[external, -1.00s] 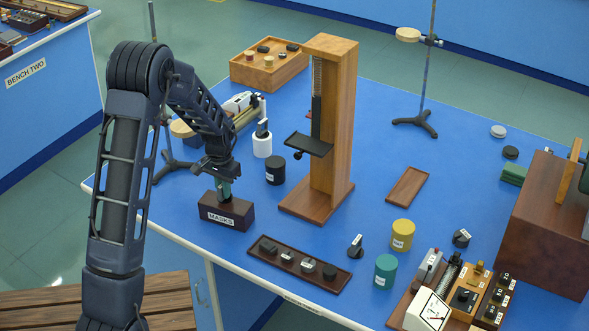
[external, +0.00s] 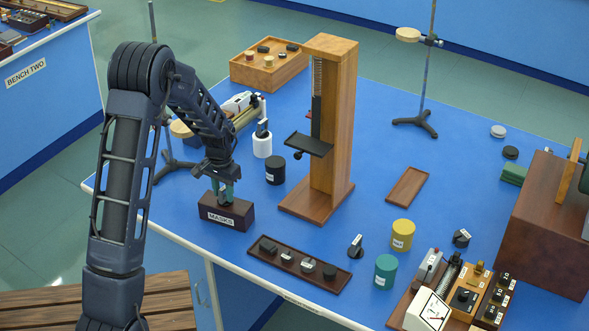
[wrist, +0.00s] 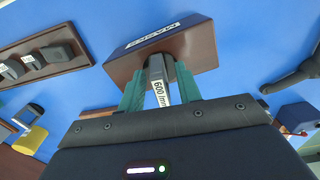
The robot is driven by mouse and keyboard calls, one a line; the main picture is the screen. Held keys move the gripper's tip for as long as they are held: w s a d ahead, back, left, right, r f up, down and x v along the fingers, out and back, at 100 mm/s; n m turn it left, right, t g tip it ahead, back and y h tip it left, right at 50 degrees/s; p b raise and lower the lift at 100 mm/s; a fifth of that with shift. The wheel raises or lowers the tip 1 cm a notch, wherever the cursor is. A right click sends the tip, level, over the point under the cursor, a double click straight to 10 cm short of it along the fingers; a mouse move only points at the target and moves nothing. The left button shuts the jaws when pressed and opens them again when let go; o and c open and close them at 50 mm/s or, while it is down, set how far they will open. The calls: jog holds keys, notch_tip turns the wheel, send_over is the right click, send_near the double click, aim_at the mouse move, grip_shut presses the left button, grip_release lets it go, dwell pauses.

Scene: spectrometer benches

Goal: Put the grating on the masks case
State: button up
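The masks case (external: 225,213) is a dark brown box with a white MASKS label near the front left edge of the blue bench. It also shows in the wrist view (wrist: 196,48). The grating (wrist: 158,72), a dark piece with a white 600 l/mm label, stands on the case's top between my gripper's fingers. My gripper (external: 224,190) is just above the case, pointing down. Its two teal fingers are spread on either side of the grating, with gaps showing in the wrist view. The grating's base is partly hidden in the external view.
A dark tray (external: 299,265) with several small pieces lies in front right of the case. A tall wooden stand (external: 332,130) rises to its right. A dark pot (external: 275,171) and a retort stand (external: 170,165) are behind it. The blue bench is clear around the case.

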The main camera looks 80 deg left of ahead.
aim_at(223, 188)
notch_tip(223, 188, up, 12)
dwell(0.5)
jog(key=w+d+r+m+t, duration=0.1)
jog(key=w+d+r, duration=0.3)
jog(key=d, duration=0.6)
jog(key=w+d+r+m+y, duration=0.1)
jog(key=w+d+r+m, duration=0.1)
jog(key=d+r, duration=0.6)
jog(key=w+d+r+m+t, duration=0.1)
jog(key=w+d+r, duration=0.25)
jog(key=d, duration=0.85)
jog(key=s+d+r+m+t, duration=0.1)
jog(key=s+d+r, duration=0.15)
jog(key=d, duration=0.55)
jog(key=s+d+r+m, duration=0.1)
jog(key=s+d, duration=0.2)
jog(key=d, duration=0.5)
jog(key=s+d+m+t+h, duration=0.1)
jog(key=s+d+m, duration=0.2)
jog(key=s+d, duration=0.7)
jog(key=shift+s+d+f+t, duration=0.2)
jog(key=shift+s+d+t, duration=0.15)
jog(key=shift+d, duration=0.45)
